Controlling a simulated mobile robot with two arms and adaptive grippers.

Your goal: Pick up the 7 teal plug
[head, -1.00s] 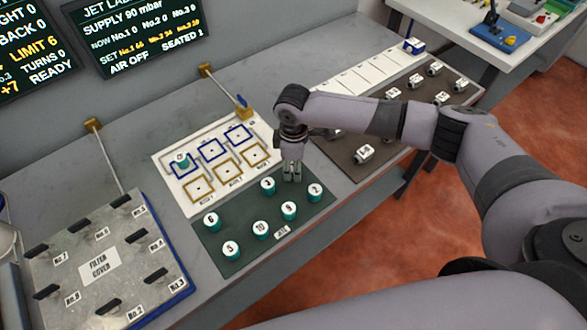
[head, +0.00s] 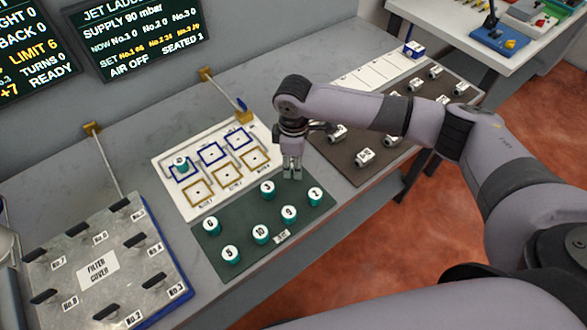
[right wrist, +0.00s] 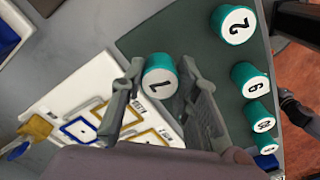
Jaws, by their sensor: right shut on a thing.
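My right gripper (head: 292,172) is at the back edge of the dark green mat (head: 245,258), fingers pointing down. In the right wrist view the gripper (right wrist: 163,88) is shut on a teal plug with a white top (right wrist: 160,77). Its numeral is turned round and looks like a 7. In the head view the fingers hide this plug. Other teal plugs stand on the mat: 3 (head: 267,188), 2 (head: 315,195), 9 (head: 289,213), 10 (head: 261,234), 6 (head: 211,226) and 5 (head: 231,254). My left gripper is not in view.
A white board (head: 168,155) with blue and gold squares lies behind the mat, with one teal plug (head: 181,164) on a blue square. A brown mat (head: 350,178) with white pieces is to the right. A filter cover plate (head: 60,300) is at left.

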